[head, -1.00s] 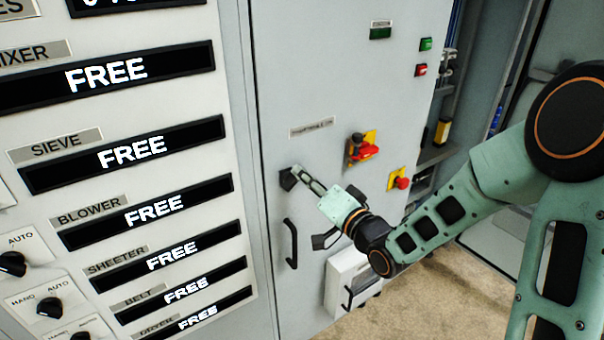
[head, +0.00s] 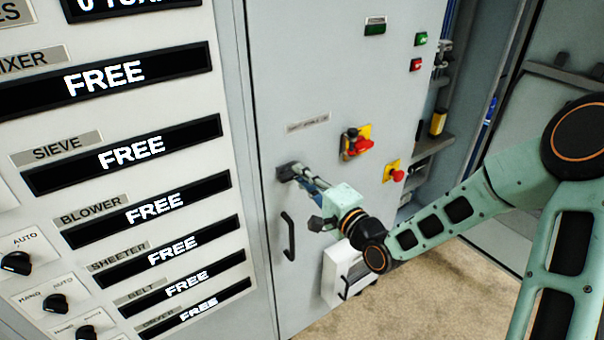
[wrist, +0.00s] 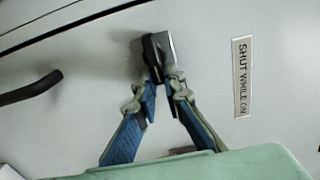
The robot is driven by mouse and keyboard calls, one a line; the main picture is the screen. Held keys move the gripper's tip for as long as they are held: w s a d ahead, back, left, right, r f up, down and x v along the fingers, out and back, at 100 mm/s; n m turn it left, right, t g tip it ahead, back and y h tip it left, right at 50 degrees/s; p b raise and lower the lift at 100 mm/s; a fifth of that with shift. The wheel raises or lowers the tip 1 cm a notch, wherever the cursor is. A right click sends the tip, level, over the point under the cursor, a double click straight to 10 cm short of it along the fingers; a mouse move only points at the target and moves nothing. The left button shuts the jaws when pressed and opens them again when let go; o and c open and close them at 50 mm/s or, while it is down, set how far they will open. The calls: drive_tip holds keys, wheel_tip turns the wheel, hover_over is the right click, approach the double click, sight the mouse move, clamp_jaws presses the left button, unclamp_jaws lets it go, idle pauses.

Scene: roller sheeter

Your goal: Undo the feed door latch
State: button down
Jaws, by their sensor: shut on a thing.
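The door latch is a small black piece on a grey plate, on the grey cabinet door (head: 345,75). The latch (wrist: 153,47) shows at the top middle of the wrist view, and its plate (head: 286,172) shows at the door's left side in the head view. My gripper (wrist: 163,80) has its two blue-padded fingers closed on the black latch piece. In the head view my gripper (head: 302,174) reaches the latch from the right. The fingers hide part of the latch.
A black door handle (head: 289,238) is below the latch. A red-and-yellow rotary switch (head: 356,143) and a red button on yellow (head: 393,171) lie to the right. A white box (head: 345,273) is low on the door. A label (wrist: 242,77) reads "SHUT WHILE ON".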

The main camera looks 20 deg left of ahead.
idle(0.4)
drive_tip(key=c, duration=2)
unclamp_jaws()
drive_tip(key=v, duration=1.2)
